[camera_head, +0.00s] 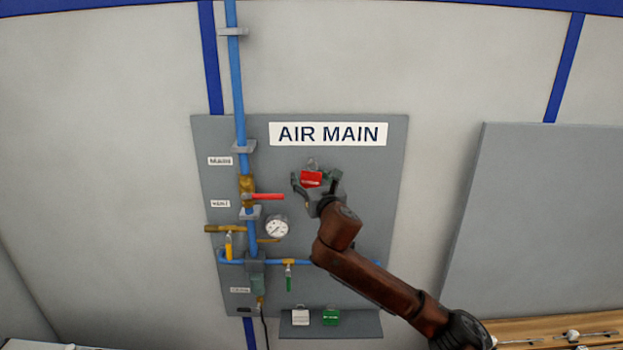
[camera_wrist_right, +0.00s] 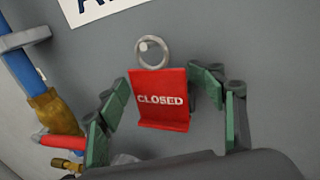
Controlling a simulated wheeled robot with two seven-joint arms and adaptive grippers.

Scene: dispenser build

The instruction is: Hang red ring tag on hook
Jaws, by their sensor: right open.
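The red tag (camera_head: 311,178) reads "CLOSED" in the right wrist view (camera_wrist_right: 161,98). Its metal ring (camera_wrist_right: 152,52) is around a small pale hook peg (camera_wrist_right: 144,46) on the grey panel, and the tag hangs below it. My right gripper (camera_head: 317,184) is at the panel below the "AIR MAIN" sign. In the right wrist view its green-padded fingers (camera_wrist_right: 165,105) are apart on either side of the tag, with visible gaps. My left gripper is not in view.
The panel (camera_head: 375,150) carries a blue pipe (camera_head: 236,80), a red-handled valve (camera_head: 268,197) and a gauge (camera_head: 277,227) to the left of my gripper. A shelf (camera_head: 352,327) below holds a white tag (camera_head: 301,317) and a green tag (camera_head: 331,317).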

